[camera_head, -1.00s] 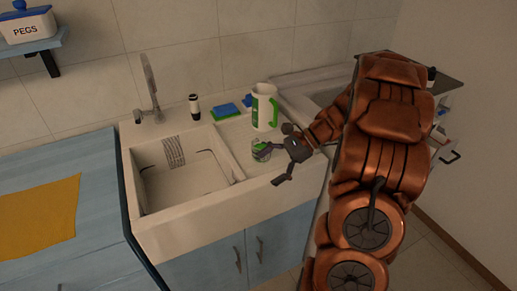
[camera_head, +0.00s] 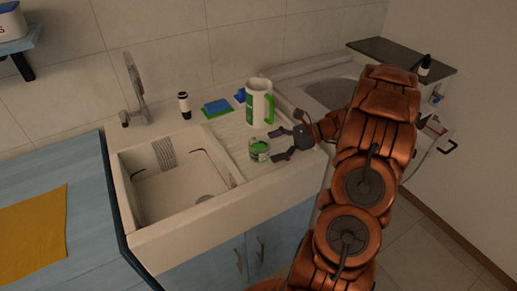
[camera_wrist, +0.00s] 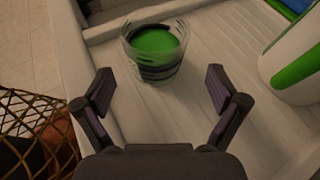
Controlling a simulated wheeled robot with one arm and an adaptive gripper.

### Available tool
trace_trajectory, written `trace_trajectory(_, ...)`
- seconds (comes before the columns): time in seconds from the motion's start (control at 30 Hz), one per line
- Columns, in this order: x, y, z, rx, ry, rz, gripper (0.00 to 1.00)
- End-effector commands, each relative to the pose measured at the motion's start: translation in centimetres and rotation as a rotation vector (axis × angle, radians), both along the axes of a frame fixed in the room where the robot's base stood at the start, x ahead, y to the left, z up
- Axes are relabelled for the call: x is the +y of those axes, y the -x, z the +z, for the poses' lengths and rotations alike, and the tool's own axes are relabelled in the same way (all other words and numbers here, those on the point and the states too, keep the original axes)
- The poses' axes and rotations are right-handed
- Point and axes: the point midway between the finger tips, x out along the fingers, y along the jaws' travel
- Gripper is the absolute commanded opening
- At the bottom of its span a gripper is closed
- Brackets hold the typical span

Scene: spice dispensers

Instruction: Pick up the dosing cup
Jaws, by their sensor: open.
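The dosing cup (camera_head: 259,150) is a small clear cup with a green inside and dark bands. It stands upright on the ribbed drainboard, right of the sink basin. It also shows in the wrist view (camera_wrist: 155,52), just beyond the fingertips and between their lines. My gripper (camera_head: 278,145) is open and empty, to the right of the cup and close to it. In the wrist view my gripper (camera_wrist: 158,88) has its two fingers spread wide, with bare drainboard between them. The cup is apart from both fingers there.
A white and green jug (camera_head: 259,104) stands behind the cup, also at right in the wrist view (camera_wrist: 292,65). A sponge (camera_head: 216,108) and a black-and-white bottle (camera_head: 184,105) are at the back. The sink basin (camera_head: 178,190) opens to the left. The drainboard near the cup is clear.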

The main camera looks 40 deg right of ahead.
Motion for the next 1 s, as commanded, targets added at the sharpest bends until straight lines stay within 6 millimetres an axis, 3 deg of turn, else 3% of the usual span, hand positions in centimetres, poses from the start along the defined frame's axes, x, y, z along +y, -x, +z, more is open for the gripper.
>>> trace_trajectory(0.3,3.3,-1.6,-1.5,0.003,-0.002,0.001,0.96)
trace_trajectory(0.67,3.8,-2.0,-1.9,0.0,0.001,-0.003,0.96)
trace_trajectory(1.0,3.8,-2.0,-1.9,0.001,0.001,-0.002,0.6)
